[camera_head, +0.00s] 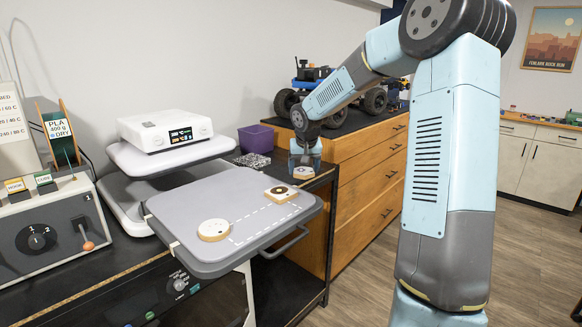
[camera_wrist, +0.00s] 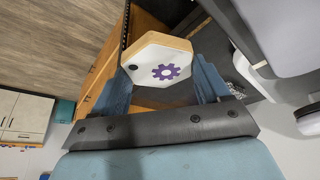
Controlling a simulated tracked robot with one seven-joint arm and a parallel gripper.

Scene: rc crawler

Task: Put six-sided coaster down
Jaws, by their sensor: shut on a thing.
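The six-sided coaster (camera_wrist: 157,62) has a white face with a purple gear mark, a dark dot and a wood-coloured edge. It sits between the fingers of my gripper (camera_wrist: 165,85) in the wrist view, and the gripper is shut on it. In the head view my gripper (camera_head: 304,160) points down, with the coaster (camera_head: 303,173) at its tips. They are beyond the far right corner of the grey plate (camera_head: 185,210), near the dark bench top. I cannot tell whether the coaster touches anything below.
A white-topped machine (camera_head: 165,130) stands behind the plate. A purple bin (camera_head: 256,138) and a crawler truck (camera_head: 300,90) are beyond. Wooden drawers (camera_head: 370,165) stand right.

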